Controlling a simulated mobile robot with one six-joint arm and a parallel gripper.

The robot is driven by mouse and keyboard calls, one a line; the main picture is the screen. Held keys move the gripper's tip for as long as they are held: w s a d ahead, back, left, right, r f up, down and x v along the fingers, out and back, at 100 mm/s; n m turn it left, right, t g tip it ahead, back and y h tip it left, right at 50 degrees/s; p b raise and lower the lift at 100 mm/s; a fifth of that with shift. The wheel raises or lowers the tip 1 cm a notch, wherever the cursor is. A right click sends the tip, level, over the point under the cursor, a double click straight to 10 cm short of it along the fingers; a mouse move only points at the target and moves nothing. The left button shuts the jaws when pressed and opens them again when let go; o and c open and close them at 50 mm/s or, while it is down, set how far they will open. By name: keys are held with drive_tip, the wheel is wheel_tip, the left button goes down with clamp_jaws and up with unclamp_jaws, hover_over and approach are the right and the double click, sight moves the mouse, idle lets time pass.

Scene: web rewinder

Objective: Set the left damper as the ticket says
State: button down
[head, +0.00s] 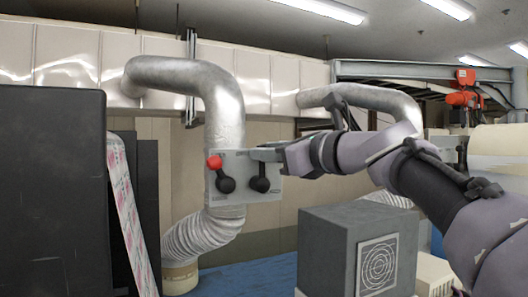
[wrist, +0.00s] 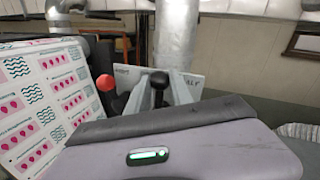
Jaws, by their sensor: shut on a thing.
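The left damper is a pale plate (head: 240,193) on the left silver duct (head: 222,112). My gripper (head: 262,155) reaches in from the right at the plate's upper right. In the wrist view its two fingers (wrist: 160,93) are shut on the black handle (wrist: 159,79); the red knob (wrist: 105,83) stands to their left. Lettering on the plate (wrist: 188,86) is partly hidden by the fingers. I cannot make out a ticket.
A dark panel (head: 50,195) and a printed web (head: 130,220) stand left of the duct. A grey box (head: 335,250) stands below my arm. A second silver duct (head: 375,100) is behind my arm. Blue floor (head: 245,278) shows below.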

idle(0.3)
drive_tip(key=shift+w+d+f+m+t, duration=0.4)
drive_tip(key=shift+d+m, duration=0.3)
drive_tip(key=shift+m, duration=0.85)
drive_tip(key=shift+w+d+f+m+t, duration=0.3)
drive_tip(key=shift+d+m+t, duration=0.35)
drive_tip(key=shift+m, duration=0.95)
drive_tip(key=shift+w+d+f+m+t, duration=0.2)
drive_tip(key=shift+d+f+m+t, duration=0.2)
drive_tip(key=shift+d+m, duration=0.8)
drive_tip(key=shift+a+m, duration=0.35)
drive_tip(key=shift+m, duration=0.1)
drive_tip(key=c, duration=1.3)
unclamp_jaws()
drive_tip(key=shift+o, duration=0.9)
drive_tip(key=shift+w+a+f, duration=0.1)
drive_tip(key=shift+w+a, duration=0.05)
drive_tip(key=shift+w, duration=0.05)
drive_tip(key=shift+s, duration=0.15)
